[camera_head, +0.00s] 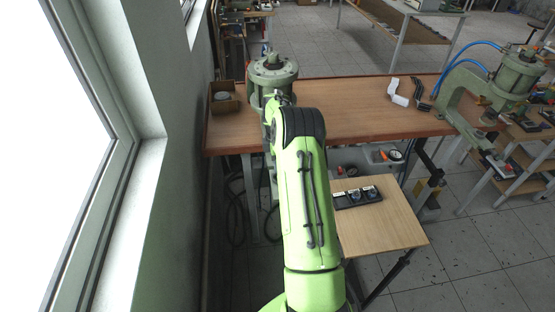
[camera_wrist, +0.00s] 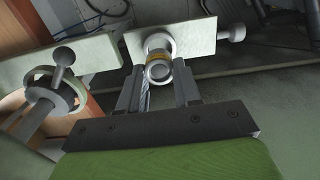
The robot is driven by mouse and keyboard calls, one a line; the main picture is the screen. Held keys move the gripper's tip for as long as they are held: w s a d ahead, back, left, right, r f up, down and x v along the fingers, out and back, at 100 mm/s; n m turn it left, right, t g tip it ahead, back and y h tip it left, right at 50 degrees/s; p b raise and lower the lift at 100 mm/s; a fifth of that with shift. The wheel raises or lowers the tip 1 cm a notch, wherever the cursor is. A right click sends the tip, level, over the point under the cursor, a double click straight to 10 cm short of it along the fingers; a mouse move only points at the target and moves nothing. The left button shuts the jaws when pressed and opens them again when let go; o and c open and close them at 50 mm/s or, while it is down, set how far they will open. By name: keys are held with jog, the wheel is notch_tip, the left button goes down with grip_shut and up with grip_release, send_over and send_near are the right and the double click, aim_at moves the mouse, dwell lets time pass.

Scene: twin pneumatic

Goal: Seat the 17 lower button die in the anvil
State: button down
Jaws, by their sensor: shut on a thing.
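In the wrist view, my gripper (camera_wrist: 158,84) is shut on a small round metal die (camera_wrist: 158,71), which sits between the fingertips. Just beyond it, in line with it, are a brass-coloured band and a pale metal ring (camera_wrist: 158,43) at a pale green press arm (camera_wrist: 198,42). I cannot tell whether the die touches that ring or is apart from it. In the head view, the green left press (camera_head: 273,70) stands at the left end of the workbench, and my arm hides my gripper, the die and the press's lower part.
A second green press (camera_head: 490,85) stands at the right with blue hoses. A black die tray (camera_head: 358,197) lies on a small wooden table (camera_head: 395,225). A cardboard box (camera_head: 224,104) sits on the workbench (camera_head: 345,118). In the wrist view, another pale arm with a round-headed pin (camera_wrist: 62,56) is close on the left.

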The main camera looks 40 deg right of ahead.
jog(key=shift+f+b, duration=0.4)
jog(key=shift+f, duration=0.7)
jog(key=shift+f+b, duration=0.85)
jog(key=shift+f, duration=0.3)
dwell(0.6)
jog(key=c, duration=0.7)
grip_release()
notch_tip(320, 180, up, 16)
jog(key=shift+f+p, duration=0.15)
jog(key=shift+p, duration=0.3)
